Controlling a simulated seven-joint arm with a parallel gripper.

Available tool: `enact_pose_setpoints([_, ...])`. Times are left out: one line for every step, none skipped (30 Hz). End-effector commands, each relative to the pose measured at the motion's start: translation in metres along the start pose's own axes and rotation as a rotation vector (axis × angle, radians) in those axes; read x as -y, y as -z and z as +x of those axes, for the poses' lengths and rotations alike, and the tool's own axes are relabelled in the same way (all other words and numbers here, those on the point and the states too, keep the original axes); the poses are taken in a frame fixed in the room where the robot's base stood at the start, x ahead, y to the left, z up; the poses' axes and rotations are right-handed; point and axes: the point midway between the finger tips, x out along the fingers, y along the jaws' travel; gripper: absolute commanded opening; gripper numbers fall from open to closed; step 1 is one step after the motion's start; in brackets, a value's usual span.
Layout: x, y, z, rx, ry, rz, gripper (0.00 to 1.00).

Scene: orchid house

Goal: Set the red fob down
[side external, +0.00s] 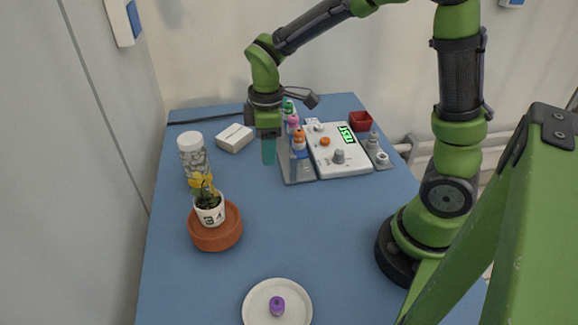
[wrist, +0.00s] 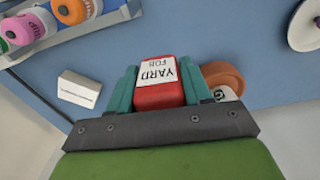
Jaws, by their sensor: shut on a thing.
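The red fob (wrist: 160,92) has a white label reading "YARD FOB". In the wrist view it sits between the teal fingers of my gripper (wrist: 160,88), which is shut on it. In the side view my gripper (side external: 268,152) points down over the back of the blue table, left of the bottle rack. The fob is hidden there behind the fingers. It appears to be held above the table, but its exact height is hard to tell.
Near the gripper are a small white box (side external: 235,138), a rack (side external: 299,176) of coloured bottles and a white device (side external: 350,165) with a green display. A lidded jar (side external: 192,150), potted plant (side external: 209,212) in a terracotta saucer (side external: 216,241) and white plate (side external: 255,309) stand around. The table's middle is clear.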

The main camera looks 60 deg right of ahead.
Motion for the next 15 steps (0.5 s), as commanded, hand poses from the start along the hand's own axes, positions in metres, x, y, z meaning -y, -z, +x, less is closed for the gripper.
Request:
enact_pose_setpoints([0.014,-0.011,0.003,0.001,0.001,-0.017,0.18])
enact_pose_setpoints([0.02,-0.016,0.005,0.003,0.002,-0.026,0.18])
enact_pose_setpoints([0.028,-0.024,0.009,0.005,0.004,-0.036,0.18])
enact_pose_setpoints([0.034,-0.029,0.011,0.007,0.004,-0.043,0.18])
enact_pose_setpoints([0.038,-0.034,0.014,0.01,0.006,-0.049,0.18])
enact_pose_setpoints([0.043,-0.039,0.017,0.012,0.007,-0.056,0.18])
enact_pose_setpoints([0.046,-0.043,0.019,0.014,0.008,-0.059,0.18])
enact_pose_setpoints([0.049,-0.046,0.022,0.016,0.009,-0.062,0.18])
enact_pose_setpoints([0.052,-0.049,0.025,0.02,0.012,-0.064,0.18])
enact_pose_setpoints([0.053,-0.051,0.03,0.023,0.014,-0.066,0.18])
enact_pose_setpoints([0.054,-0.053,0.034,0.025,0.016,-0.067,0.18])
enact_pose_setpoints([0.054,-0.054,0.042,0.026,0.015,-0.069,0.18])
enact_pose_setpoints([0.054,-0.053,0.047,0.025,0.013,-0.069,0.18])
enact_pose_setpoints([0.053,-0.053,0.052,0.023,0.011,-0.07,0.18])
enact_pose_setpoints([0.053,-0.053,0.058,0.022,0.011,-0.069,0.18])
